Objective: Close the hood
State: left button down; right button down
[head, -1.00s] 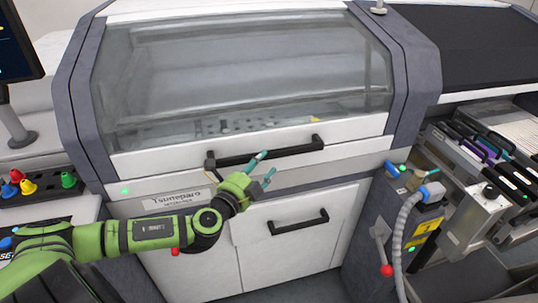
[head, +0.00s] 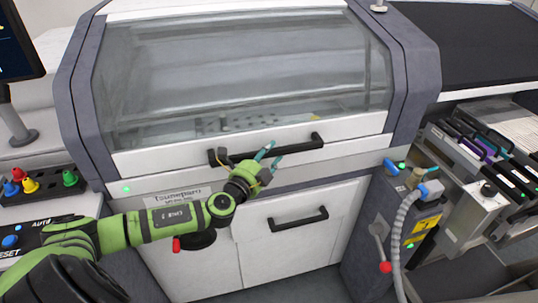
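The hood (head: 180,70) is a grey-framed cover with a clear window on the machine, and it looks down, with its white lower edge on the white body. A black bar handle (head: 300,144) runs along that lower edge. My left gripper (head: 272,156) is in front of the handle's middle, its two teal fingertips spread apart. The gripper hides part of the handle, and I cannot tell whether it touches it. Nothing shows between the fingers. My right gripper is not in view.
A lower door with its own black handle (head: 298,219) is below the hood. Coloured buttons (head: 40,183) are at left. A grey hose (head: 403,235) and a red-knobbed lever (head: 385,266) are at right, beside a trolley of feeders (head: 485,160).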

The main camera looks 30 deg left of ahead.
pick_arm(q)
jog(key=s+d+r+p, duration=0.2)
jog(key=d+r+p, duration=0.1)
jog(key=r+p, duration=0.4)
jog(key=shift+s+r+n+g+p, duration=0.2)
jog(key=shift+r+n+g+p, duration=0.15)
jog(key=shift+p, duration=0.35)
jog(key=c, duration=1.1)
grip_release()
jog(key=shift+r, duration=0.1)
jog(key=shift+o, duration=0.2)
jog(key=shift+s, duration=0.15)
jog(key=s, duration=1.1)
jog(key=shift+s+d+r, duration=0.2)
jog(key=shift+s+d, duration=0.2)
jog(key=shift+d, duration=0.05)
